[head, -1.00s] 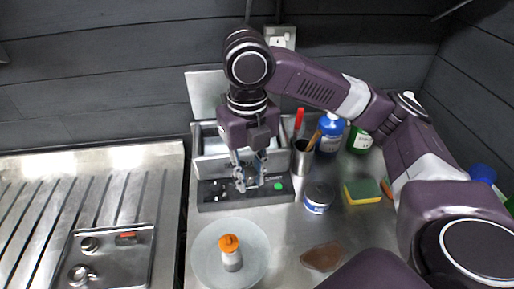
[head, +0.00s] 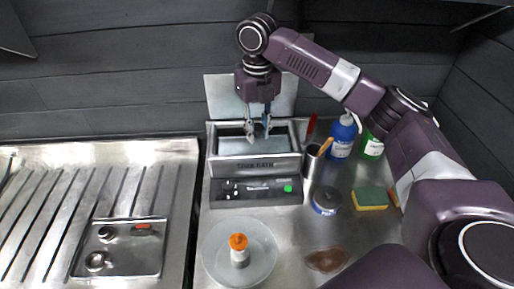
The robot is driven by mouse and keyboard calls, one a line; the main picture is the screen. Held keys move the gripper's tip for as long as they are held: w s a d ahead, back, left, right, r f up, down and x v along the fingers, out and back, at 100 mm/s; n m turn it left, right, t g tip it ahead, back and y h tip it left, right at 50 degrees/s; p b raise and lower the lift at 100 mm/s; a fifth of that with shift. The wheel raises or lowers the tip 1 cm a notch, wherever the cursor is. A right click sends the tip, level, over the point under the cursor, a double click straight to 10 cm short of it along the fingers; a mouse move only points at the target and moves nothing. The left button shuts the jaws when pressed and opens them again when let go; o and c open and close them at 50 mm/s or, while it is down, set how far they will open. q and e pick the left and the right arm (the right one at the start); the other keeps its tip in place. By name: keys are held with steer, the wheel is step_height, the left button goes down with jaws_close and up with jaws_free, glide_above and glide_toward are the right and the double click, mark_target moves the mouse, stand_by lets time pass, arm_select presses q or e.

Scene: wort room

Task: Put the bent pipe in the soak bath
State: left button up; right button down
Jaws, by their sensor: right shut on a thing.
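The soak bath (head: 254,164) is a grey metal box with its name on the front and a control panel with a green button below. Its lid (head: 224,97) stands open behind it, and liquid shows inside. My right gripper (head: 257,134) points down over the bath opening and is shut on a small grey thing, which I take for the bent pipe (head: 266,122). The fingers hide most of it, so its bend is not clear. I cannot tell whether its lower end touches the liquid. My left gripper is not in view.
Right of the bath stand a metal cup (head: 312,160) with tools, a blue bottle (head: 342,138), a tin (head: 327,201) and a sponge (head: 370,199). In front are a round dish (head: 213,262) with an orange-capped bottle (head: 239,252) and a brown spill (head: 325,260). A tray of fittings (head: 124,264) lies left.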

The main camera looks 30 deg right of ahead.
mark_target(257, 142)
steer(key=w, duration=0.1)
steer(key=w+d+p, duration=0.1)
steer(key=shift+w+d+r, duration=0.15)
steer(key=shift+w, duration=0.25)
step_height(257, 142, down, 7)
steer(key=shift+f+p, duration=0.2)
steer(key=shift+p, duration=0.65)
step_height(257, 142, down, 4)
steer(key=shift+r+p, duration=0.15)
steer(key=shift+p, duration=0.4)
steer(key=shift+w+d+p, duration=0.1)
steer(key=shift+w+p, duration=0.05)
steer(key=shift+p, duration=0.2)
steer(key=shift+f, duration=0.4)
steer(key=shift+f, duration=0.1)
steer(key=c, duration=1.7)
jaws_free()
